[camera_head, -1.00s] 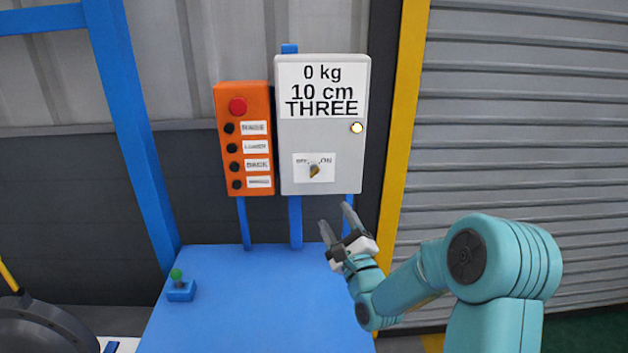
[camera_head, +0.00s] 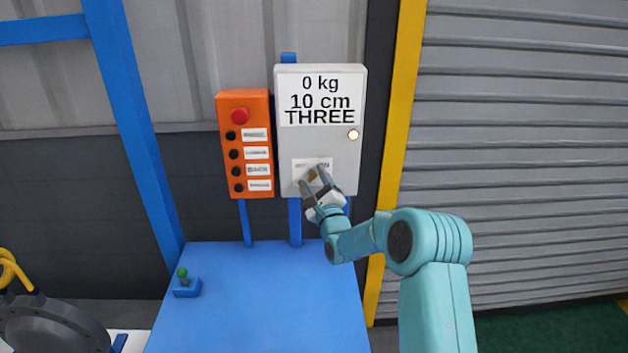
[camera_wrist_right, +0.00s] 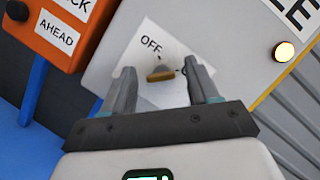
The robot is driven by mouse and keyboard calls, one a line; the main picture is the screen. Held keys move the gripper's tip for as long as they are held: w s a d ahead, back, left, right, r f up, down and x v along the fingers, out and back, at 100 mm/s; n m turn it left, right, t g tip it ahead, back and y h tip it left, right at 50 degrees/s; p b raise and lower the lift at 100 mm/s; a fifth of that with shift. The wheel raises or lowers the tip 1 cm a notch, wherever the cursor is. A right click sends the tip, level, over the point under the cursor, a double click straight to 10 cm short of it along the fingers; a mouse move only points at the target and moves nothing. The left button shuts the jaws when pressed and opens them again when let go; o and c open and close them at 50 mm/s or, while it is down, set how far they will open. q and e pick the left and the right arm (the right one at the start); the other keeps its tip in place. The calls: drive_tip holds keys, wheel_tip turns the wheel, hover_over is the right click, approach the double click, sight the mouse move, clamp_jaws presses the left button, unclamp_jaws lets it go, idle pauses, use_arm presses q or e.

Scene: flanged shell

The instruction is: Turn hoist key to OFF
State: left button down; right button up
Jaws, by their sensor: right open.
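The hoist key (camera_head: 312,174) is a small brass-coloured key on a white label low on the grey control box (camera_head: 350,160). In the right wrist view the key (camera_wrist_right: 160,75) shows between the fingers, with "OFF" printed at its upper left; the ON side is mostly covered by a finger. My right gripper (camera_head: 313,177) is open in front of the label, with one finger on each side of the key in the picture; it also shows in the right wrist view (camera_wrist_right: 165,88). I cannot tell whether a finger touches the key. My left gripper is not in view.
An orange button box (camera_head: 247,145) with a red button hangs left of the grey box. The grey box reads "0 kg 10 cm THREE" and has a lit lamp (camera_head: 353,134). A blue table (camera_head: 258,300) with a green-topped joystick (camera_head: 183,280) stands below.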

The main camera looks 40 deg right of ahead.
drive_tip(key=shift+s+a, duration=0.1)
drive_tip(key=c, duration=1)
drive_tip(key=shift+c, duration=0.2)
